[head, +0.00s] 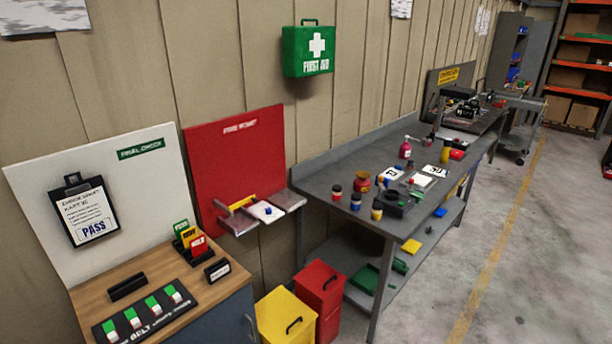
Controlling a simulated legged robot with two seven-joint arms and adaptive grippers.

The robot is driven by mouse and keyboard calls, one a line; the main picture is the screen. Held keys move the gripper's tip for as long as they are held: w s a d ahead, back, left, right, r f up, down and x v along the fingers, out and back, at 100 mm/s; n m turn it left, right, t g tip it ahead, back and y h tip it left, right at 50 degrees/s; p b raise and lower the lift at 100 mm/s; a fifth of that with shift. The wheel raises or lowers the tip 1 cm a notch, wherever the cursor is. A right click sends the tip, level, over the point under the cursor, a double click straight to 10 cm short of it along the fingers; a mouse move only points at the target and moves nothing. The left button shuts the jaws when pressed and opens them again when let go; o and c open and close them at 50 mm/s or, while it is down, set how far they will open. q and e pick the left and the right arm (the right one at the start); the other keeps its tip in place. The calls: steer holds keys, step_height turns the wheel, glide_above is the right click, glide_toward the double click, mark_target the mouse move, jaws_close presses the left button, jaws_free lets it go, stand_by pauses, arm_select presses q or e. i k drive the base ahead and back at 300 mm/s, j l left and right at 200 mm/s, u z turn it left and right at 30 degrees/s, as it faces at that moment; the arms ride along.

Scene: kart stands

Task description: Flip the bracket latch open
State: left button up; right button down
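No part clearly reads as a bracket latch. A red board (240,155) with white lettering, seemingly about fire, is on the wall left of centre. At its lower edge is a small grey ledge (240,226) with a yellow bar-shaped part (242,203) lying across its left side. White and blue items (266,212) are beside the bar. I cannot tell whether the yellow bar is the latch or whether it is open or closed. Neither of my grippers shows in the head view.
A wooden-topped desk (150,262) with switches stands at the lower left. Yellow (286,318) and red (320,290) bins stand below the red board. A long grey workbench (330,172) with bottles and jars runs along the wall. The floor (540,260) at right is clear.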

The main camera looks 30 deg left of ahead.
mark_target(254, 198)
steer(key=i, duration=2)
steer(key=i+u, duration=0.2)
steer(key=u, duration=3.5)
